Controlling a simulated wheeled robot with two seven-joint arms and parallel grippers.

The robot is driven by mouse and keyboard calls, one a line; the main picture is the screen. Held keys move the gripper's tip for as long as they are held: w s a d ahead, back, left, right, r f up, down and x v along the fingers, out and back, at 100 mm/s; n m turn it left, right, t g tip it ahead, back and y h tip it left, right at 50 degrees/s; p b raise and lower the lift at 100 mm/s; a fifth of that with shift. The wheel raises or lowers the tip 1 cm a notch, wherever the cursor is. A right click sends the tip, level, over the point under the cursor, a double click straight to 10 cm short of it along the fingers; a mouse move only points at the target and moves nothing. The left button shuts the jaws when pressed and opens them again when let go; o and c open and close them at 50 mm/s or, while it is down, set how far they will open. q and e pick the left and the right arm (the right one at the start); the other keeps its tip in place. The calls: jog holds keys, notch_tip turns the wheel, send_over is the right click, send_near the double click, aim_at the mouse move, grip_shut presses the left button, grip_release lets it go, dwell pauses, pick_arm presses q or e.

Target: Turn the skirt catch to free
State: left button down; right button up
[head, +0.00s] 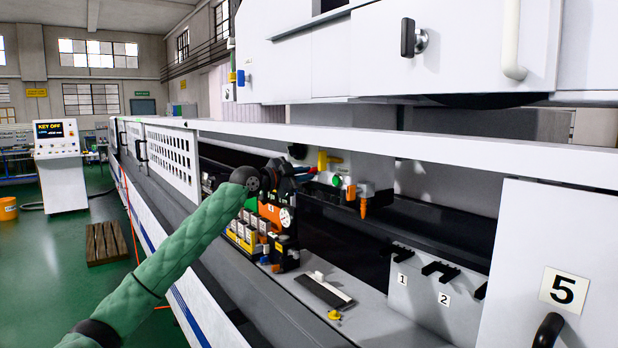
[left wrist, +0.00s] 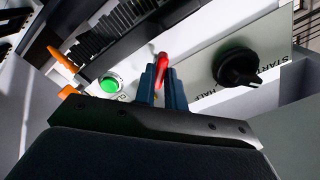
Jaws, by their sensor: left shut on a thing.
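My left gripper (head: 303,174) reaches in from the left over the machine's open bay in the head view. In the left wrist view its two blue fingers (left wrist: 163,88) are shut on a small red lever (left wrist: 162,68), whose top stands out above the fingertips. The red lever also shows at the fingertips in the head view (head: 312,169). It looks like the skirt catch, but the fingers hide its lower part and no full label can be read beside it. My right gripper is not in view.
Close by are a green button (left wrist: 110,85), a black knob (left wrist: 237,67) and an orange part (left wrist: 62,60). A white overhead beam (head: 420,150) runs above.

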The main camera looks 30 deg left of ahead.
pick_arm(q)
jog(key=shift+a, duration=0.1)
jog(key=shift+r+m+b, duration=0.15)
jog(key=shift+m+b, duration=0.95)
jog(key=shift+m, duration=1.2)
jog(key=m+b, duration=0.1)
jog(key=m, duration=0.3)
jog(key=c, duration=1.3)
grip_release()
